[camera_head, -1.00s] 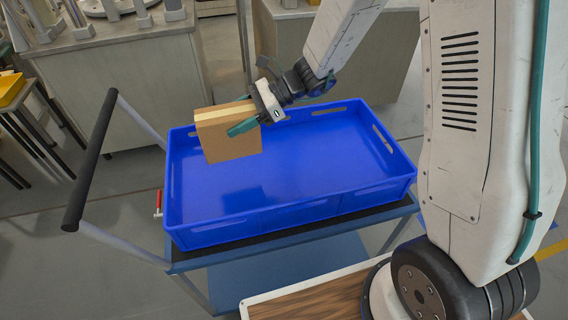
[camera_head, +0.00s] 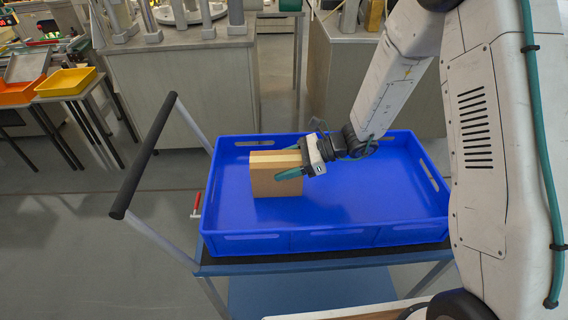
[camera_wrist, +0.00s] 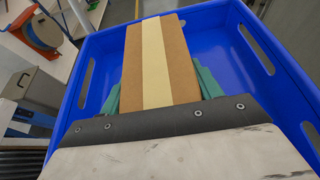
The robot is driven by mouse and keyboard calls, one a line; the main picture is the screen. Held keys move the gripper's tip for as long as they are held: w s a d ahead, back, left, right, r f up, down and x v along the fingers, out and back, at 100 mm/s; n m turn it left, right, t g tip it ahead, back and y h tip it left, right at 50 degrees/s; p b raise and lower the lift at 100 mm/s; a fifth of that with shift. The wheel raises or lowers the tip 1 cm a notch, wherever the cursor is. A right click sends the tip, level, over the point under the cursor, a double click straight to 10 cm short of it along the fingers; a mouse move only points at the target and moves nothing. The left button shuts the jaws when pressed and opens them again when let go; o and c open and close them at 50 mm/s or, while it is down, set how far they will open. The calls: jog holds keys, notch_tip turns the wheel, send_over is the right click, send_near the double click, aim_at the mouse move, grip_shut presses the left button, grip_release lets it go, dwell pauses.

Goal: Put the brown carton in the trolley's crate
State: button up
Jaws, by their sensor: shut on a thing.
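The brown carton (camera_head: 276,178) with a pale tape strip is held upright inside the walls of the blue crate (camera_head: 360,238), toward its left part. It also shows in the wrist view (camera_wrist: 160,65), between the two green fingers. My gripper (camera_head: 296,172) is shut on the carton, reaching in from the right. The crate stands on the trolley (camera_head: 215,264). The carton's underside is at or close to the crate floor; I cannot tell whether it touches. The rest of the crate floor looks empty.
The trolley's dark push handle (camera_head: 146,158) rises at the left. Grey cabinets (camera_head: 190,100) stand behind the trolley. Yellow (camera_head: 66,81) and orange (camera_head: 22,91) trays sit on stands at the far left. Open floor lies to the left.

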jog(key=shift+f, duration=0.2)
jog(key=o, duration=1.1)
jog(key=shift+r, duration=0.15)
jog(key=shift+d+r, duration=0.2)
jog(key=shift+d, duration=0.1)
jog(key=v, duration=1.1)
jog(key=shift+s+d+r, duration=0.1)
jog(key=shift+d, duration=0.05)
